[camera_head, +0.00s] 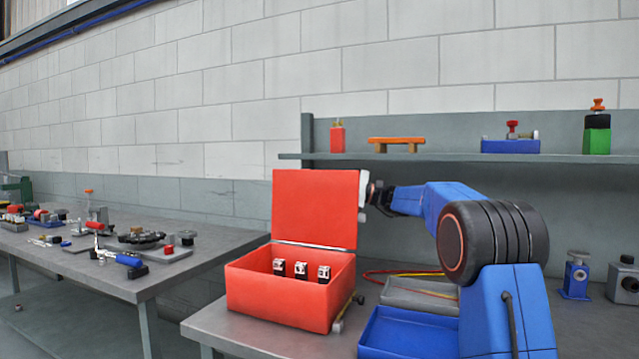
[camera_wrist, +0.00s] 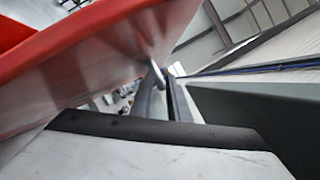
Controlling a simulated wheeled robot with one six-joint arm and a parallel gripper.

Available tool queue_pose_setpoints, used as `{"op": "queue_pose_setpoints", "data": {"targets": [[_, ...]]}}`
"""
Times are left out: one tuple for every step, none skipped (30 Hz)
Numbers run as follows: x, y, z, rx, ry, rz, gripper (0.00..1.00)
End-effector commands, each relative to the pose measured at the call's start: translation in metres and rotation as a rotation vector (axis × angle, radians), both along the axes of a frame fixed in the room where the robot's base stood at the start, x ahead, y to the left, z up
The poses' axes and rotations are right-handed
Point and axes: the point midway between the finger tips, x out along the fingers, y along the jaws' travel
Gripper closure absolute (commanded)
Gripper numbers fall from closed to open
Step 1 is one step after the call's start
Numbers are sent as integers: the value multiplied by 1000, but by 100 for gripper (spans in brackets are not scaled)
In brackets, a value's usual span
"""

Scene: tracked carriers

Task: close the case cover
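The red case (camera_head: 290,298) stands on the workbench with its cover (camera_head: 315,208) raised nearly upright at the back. Several small white-and-black pieces (camera_head: 300,268) stand inside the case. My gripper (camera_head: 365,190) is at the right edge of the raised cover, very near or touching it; contact is not clear. In the wrist view, the cover (camera_wrist: 95,70) fills the upper left, and my gripper's fingers (camera_wrist: 168,78) lie close together beside its edge. They look shut, with nothing visible between them. The fingertips are partly hidden in the head view.
A blue tray (camera_head: 410,335) and a grey box (camera_head: 425,295) with cables sit right of the case. A shelf (camera_head: 430,160) with several small items runs behind my arm. A second table (camera_head: 120,280) with tools stands left, across a gap.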

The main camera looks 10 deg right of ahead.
Motion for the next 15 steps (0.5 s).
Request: {"op": "queue_pose_setpoints", "data": {"targets": [[0,1,0,0,0,0,85],[1,1,0,0,0,0,85],[1,1,0,0,0,0,85],[1,1,0,-1,0,-1,85],[1,1,0,-1,0,-1,85],[1,1,0,-1,0,-1,85],[1,1,0,-1,0,-1,85],[1,1,0,-1,0,-1,85],[1,1,0,-1,0,-1,89],[1,1,0,0,0,0,96],[1,1,0,-1,0,-1,100],[1,1,0,0,0,0,100],[1,1,0,-1,0,-1,100],[1,1,0,-1,0,-1,100],[1,1,0,-1,0,-1,100]]}}
